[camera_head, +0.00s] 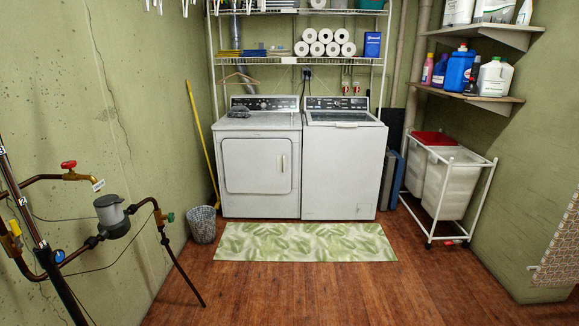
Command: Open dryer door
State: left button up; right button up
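The dryer (261,205) is the white front-loading machine on the left of the pair against the back wall. Its square door (250,166) is shut flush with the front. A small light handle (284,163) sits near the door's right edge. Neither of my grippers shows in the head view, and the dryer stands some distance ahead across the floor.
A washer (341,170) stands against the dryer's right side. A leaf-patterned rug (305,242) lies before both. A wire basket (202,224) and yellow pole (200,135) are left, pipes (110,215) nearer left, a laundry cart (449,185) right. The wooden floor ahead is clear.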

aim_at(252, 165)
jog(key=z, duration=0.05)
jog(key=i, duration=2.25)
jog(key=z, duration=0.35)
jog(key=i, duration=2.35)
jog(key=z, duration=0.25)
